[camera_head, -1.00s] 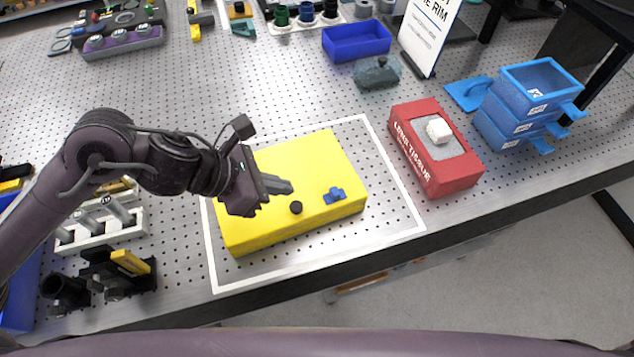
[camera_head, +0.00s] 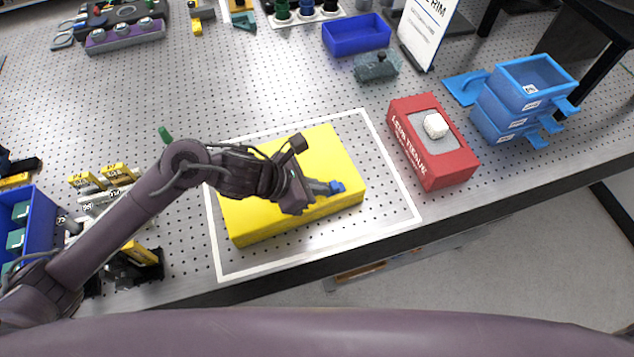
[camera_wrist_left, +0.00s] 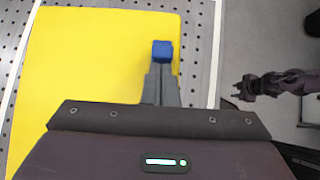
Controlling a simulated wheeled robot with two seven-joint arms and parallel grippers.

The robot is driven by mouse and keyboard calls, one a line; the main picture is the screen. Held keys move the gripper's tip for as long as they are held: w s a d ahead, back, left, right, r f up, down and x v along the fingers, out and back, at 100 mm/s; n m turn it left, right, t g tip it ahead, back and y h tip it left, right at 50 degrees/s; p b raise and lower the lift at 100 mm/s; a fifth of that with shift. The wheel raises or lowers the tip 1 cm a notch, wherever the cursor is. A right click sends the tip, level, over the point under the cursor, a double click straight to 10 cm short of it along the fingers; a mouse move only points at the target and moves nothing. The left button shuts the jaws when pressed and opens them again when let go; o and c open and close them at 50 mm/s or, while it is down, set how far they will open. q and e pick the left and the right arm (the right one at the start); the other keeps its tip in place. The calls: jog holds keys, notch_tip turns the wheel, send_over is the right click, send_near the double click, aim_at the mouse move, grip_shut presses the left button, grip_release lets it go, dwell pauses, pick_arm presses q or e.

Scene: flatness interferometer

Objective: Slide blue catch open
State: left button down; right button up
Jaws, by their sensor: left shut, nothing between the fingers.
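The blue catch (camera_head: 337,187) sits on top of the yellow case (camera_head: 333,152), near its front right edge. In the left wrist view the catch (camera_wrist_left: 162,50) is just beyond the tips of my left gripper (camera_wrist_left: 160,68). My left gripper (camera_head: 328,188) is shut and empty, its fingertips at the catch's left side in the head view. I cannot tell whether they touch it. The gripper hides part of the case's top, including where the black knob was. The case lies inside a white outline (camera_head: 402,190). My right gripper (camera_wrist_left: 245,90) shows in the left wrist view, away from the case; its jaw state is unclear.
A red tissue box (camera_head: 450,172) stands right of the case, with stacked blue trays (camera_head: 520,100) beyond it. A blue bin (camera_head: 357,35) and a grey-green block (camera_head: 376,66) are behind. The table's front edge is close to the case.

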aim_at(348, 184)
pick_arm(q)
jog(key=shift+d, duration=0.25)
jog(key=d, duration=0.1)
jog(key=w+d+b, duration=0.1)
jog(key=d+b, duration=0.1)
jog(key=shift+w, duration=0.25)
jog(key=shift+r, duration=0.1)
